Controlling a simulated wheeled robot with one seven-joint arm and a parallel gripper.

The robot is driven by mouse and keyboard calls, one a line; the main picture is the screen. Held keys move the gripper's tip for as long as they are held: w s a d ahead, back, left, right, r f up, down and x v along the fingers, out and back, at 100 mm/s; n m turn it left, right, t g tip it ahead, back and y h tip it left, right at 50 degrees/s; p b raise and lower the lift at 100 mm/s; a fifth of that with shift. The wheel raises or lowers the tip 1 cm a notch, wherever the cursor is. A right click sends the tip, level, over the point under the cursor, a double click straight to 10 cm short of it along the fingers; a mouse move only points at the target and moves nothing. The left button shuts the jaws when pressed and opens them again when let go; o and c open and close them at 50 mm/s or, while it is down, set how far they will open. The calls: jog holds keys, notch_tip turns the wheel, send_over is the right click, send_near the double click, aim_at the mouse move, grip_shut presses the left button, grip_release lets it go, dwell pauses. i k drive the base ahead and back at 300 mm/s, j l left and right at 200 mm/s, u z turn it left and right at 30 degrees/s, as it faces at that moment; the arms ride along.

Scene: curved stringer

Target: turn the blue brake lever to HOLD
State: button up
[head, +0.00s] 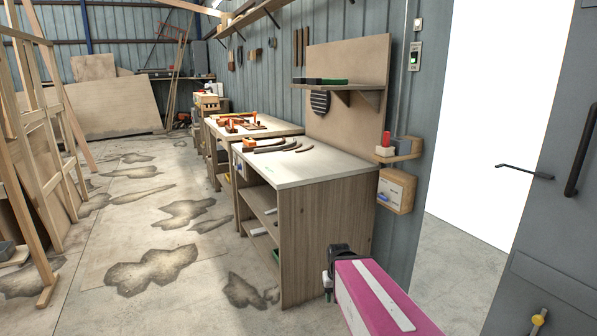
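A small blue piece (384,197), which may be the blue brake lever, shows low on the front of a wooden box (397,191) on the wall to the right of the near workbench. It looks roughly level, but it is small. The lettering on the box's pale plate is too small to read. My gripper (329,280) is at the lower middle, at the end of my pink arm. It is in front of the near workbench's right end, below and left of the box, and apart from it. Its fingers are mostly hidden, so its opening does not show.
The near workbench (318,167) carries a clamp and curved strips. A small wall shelf (407,150) above the box holds a red-topped item. An open doorway (480,120) and grey door (560,190) are right. The stained floor (150,225) at left is mostly clear, beside timber frames.

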aim_at(381, 195)
jog(key=z, duration=3.25)
jog(key=u, duration=2.5)
jog(key=i+l+u, duration=0.15)
jog(key=i, duration=0.25)
jog(key=i+l+u, duration=0.15)
jog(key=i+l, duration=0.25)
